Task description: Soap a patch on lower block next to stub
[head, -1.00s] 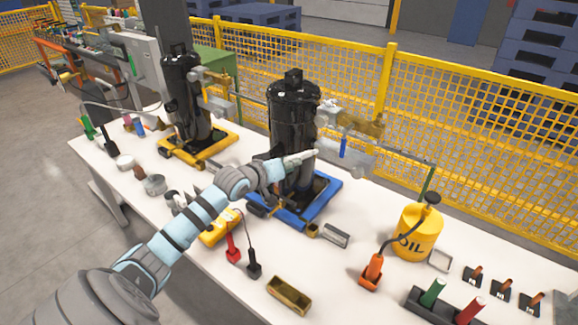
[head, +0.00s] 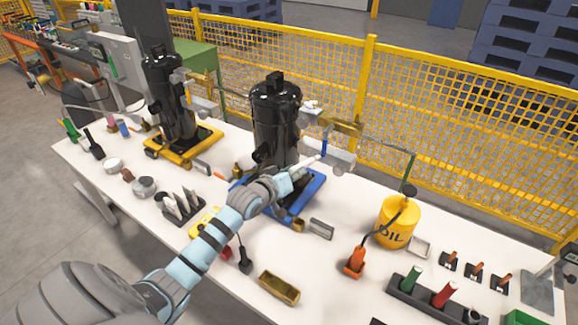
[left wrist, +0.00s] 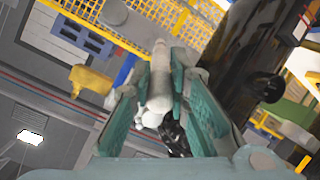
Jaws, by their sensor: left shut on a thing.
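My left gripper (head: 293,180) is in front of the black compressor (head: 275,115), which stands on a blue pallet (head: 312,190). It is shut on a white, slim-tipped applicator (head: 308,162), which also shows between the teal finger pads in the left wrist view (left wrist: 158,85). The applicator's tip points right, close to a grey lower block (head: 342,160) beside the compressor. I cannot tell whether it touches. A brass fitting (head: 347,128) and a blue handle (head: 323,146) are above the block. The stub is not clearly distinguishable. My right gripper is not in view.
A second black compressor (head: 168,100) on a yellow pallet stands to the left. A yellow oil can (head: 398,222), an orange-based tool (head: 355,262) and a brass tray (head: 278,287) are on the white table. A yellow mesh fence (head: 440,130) runs behind.

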